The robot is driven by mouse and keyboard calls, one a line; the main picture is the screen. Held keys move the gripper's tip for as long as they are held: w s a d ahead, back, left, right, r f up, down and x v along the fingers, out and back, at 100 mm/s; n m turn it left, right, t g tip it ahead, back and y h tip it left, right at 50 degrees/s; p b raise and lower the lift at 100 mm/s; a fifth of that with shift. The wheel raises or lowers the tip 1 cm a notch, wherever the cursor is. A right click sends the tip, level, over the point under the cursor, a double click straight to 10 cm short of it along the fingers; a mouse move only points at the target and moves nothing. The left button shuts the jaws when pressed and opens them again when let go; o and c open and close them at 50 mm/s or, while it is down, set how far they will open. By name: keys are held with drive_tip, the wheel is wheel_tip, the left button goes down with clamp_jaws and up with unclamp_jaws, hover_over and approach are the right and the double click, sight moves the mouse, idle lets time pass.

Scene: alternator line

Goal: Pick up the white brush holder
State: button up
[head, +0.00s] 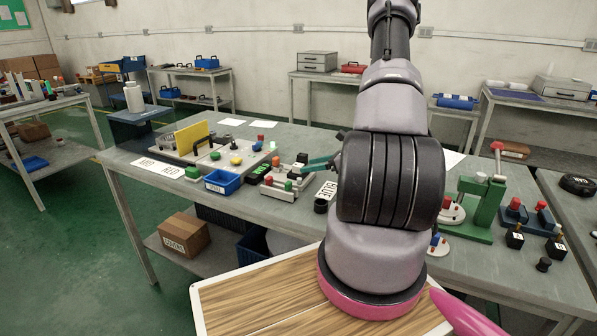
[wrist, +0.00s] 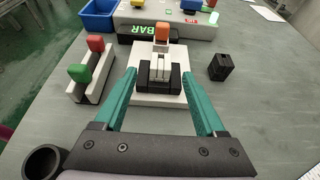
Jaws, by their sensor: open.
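Nothing is held. I cannot tell the fingertips' height above the plate. In the head view, a teal finger of my gripper (head: 318,163) shows beside the small fixture (head: 298,164); my arm hides the rest.
A pale channel-shaped fixture (wrist: 92,88) with red and green blocks stands left of my fingers. A small black block (wrist: 221,66) sits to the right. A dark round cup (wrist: 45,163) is near left. A blue bin (wrist: 98,15) and a BAR sign (wrist: 160,31) stand behind.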

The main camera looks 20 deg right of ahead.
sight(303, 165)
drive_tip(key=shift+x, duration=1.6)
clamp_jaws()
drive_tip(key=shift+r, duration=0.15)
